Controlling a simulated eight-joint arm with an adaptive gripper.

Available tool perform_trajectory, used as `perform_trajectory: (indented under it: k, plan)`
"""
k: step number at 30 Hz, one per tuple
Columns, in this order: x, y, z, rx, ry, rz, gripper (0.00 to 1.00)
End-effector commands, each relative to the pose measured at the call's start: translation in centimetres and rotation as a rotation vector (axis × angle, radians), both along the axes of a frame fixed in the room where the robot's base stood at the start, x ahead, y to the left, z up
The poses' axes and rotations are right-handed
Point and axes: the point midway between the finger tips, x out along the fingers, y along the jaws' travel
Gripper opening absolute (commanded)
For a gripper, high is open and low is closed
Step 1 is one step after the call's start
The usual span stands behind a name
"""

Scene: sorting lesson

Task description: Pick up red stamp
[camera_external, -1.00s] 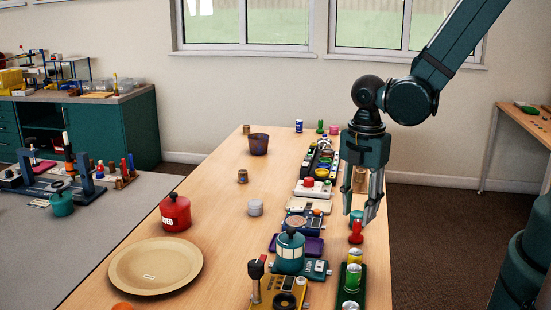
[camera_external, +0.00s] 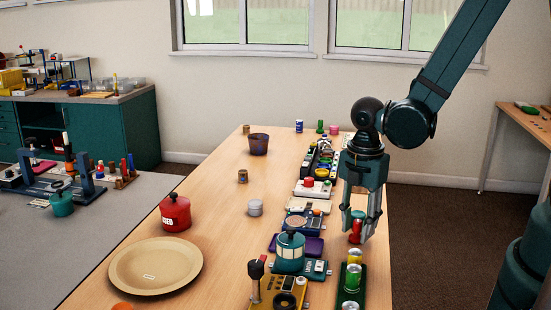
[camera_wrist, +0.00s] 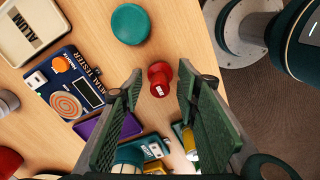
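The red stamp (camera_external: 355,232) stands upright on the wooden table near its right edge. In the wrist view the red stamp (camera_wrist: 159,78) shows from above, its round head toward the camera, between and just beyond the fingertips. My gripper (camera_external: 358,232) is lowered over it with the fingers on either side. The wrist view shows my gripper (camera_wrist: 160,85) open, with a gap between each finger and the stamp.
A teal round object (camera_wrist: 130,24) lies close to the stamp. A green tray (camera_external: 351,296) with cans stands in front of it. Several devices, among them a blue metal tester (camera_wrist: 68,92), line the left side. A red pot (camera_external: 175,214) and tan plate (camera_external: 150,268) are farther left.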

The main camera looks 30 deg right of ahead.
Motion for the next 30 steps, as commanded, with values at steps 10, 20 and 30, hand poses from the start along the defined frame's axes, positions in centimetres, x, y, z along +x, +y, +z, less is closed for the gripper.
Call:
perform_trajectory:
  k: [10, 20, 30]
  plan:
    - [0.0, 0.0, -0.02, 0.0, 0.0, 0.0, 0.32]
    - [0.0, 0.0, -0.01, 0.0, 0.0, 0.0, 0.16]
    - [0.0, 0.0, -0.01, 0.0, 0.0, 0.0, 0.03]
